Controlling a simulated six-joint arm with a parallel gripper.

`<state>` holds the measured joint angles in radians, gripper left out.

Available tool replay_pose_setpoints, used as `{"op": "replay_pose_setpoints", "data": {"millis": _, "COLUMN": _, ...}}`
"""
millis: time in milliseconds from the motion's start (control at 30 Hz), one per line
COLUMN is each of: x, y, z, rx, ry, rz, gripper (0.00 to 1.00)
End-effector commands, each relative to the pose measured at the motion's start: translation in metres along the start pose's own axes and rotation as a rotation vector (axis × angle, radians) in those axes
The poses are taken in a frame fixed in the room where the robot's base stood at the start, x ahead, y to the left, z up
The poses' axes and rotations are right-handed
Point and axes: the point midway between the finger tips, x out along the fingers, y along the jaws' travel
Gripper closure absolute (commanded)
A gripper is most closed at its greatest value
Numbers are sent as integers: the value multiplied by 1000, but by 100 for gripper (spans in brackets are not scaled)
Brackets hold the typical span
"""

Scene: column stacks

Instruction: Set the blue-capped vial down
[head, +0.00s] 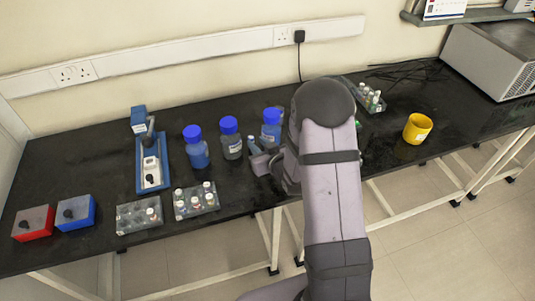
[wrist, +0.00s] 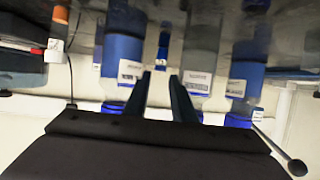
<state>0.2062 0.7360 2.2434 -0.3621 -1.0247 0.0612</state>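My gripper (wrist: 161,78) shows in the wrist view with its two dark fingers apart and a gap between their tips. A small, narrow blue-and-white thing, which looks like the blue-capped vial (wrist: 162,52), shows in line with this gap, just beyond the tips. It looks narrower than the gap, and I see no finger contact on it. The vial cannot be made out clearly there.
Blue-capped bottles (head: 197,151) (head: 230,139) (head: 270,130) stand behind and left of the gripper. Two vial racks (head: 138,222) (head: 190,212) sit near the front edge. A yellow cup (head: 417,129) and another rack (head: 375,106) are at the right. Bare bench lies around the cup.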

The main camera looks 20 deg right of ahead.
Motion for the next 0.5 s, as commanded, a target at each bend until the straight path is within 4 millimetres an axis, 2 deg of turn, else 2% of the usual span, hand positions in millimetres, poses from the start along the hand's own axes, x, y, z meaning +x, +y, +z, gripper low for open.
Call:
{"op": "replay_pose_setpoints", "data": {"millis": 300, "x": -53, "y": 1, "z": 0, "rx": 0, "ry": 2, "rz": 2, "gripper": 77}}
{"op": "replay_pose_setpoints", "data": {"millis": 500, "x": -74, "y": 0, "z": 0, "rx": 0, "ry": 2, "rz": 1, "gripper": 77}}
